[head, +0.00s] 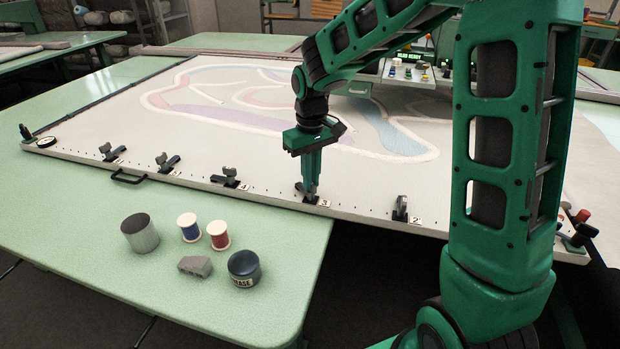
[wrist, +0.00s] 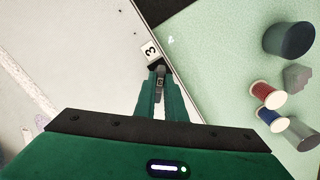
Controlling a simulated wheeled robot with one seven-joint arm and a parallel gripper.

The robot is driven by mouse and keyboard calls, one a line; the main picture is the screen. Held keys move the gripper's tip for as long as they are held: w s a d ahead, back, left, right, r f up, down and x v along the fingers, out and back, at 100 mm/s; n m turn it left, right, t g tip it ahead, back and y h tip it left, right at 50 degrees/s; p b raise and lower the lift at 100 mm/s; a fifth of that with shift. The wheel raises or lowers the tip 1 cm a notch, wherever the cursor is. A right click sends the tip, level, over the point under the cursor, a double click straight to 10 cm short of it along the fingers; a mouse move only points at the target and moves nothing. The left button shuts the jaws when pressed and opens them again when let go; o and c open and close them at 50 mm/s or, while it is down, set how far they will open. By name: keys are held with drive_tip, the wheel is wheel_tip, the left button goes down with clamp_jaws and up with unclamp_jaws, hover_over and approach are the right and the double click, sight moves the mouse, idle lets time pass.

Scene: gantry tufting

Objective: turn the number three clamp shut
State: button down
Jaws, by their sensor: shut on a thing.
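The number three clamp (head: 312,198) sits on the front rail of the tufting frame, beside a small label reading 3. In the wrist view the clamp (wrist: 160,80) shows as a dark part between my fingertips, with the 3 label just above it. My gripper (head: 308,190) points straight down over the clamp and is shut on it. The fingers hide much of the clamp in the head view, so I cannot tell how far its lever is turned.
Other clamps stand along the same rail: the number 2 clamp (head: 400,208) to the right and the number 4 clamp (head: 230,177) to the left. A grease tin (head: 244,268), a red spool (head: 218,234), a blue spool (head: 188,229) and a metal cup (head: 140,233) stand on the green table (head: 75,235).

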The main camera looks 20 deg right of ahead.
drive_tip(key=m, duration=0.5)
drive_tip(key=shift+m, duration=2.5)
drive_tip(key=c, duration=1.8)
unclamp_jaws()
wheel_tip(320, 180, up, 11)
drive_tip(key=shift+f, duration=0.15)
drive_tip(key=shift+d, duration=0.1)
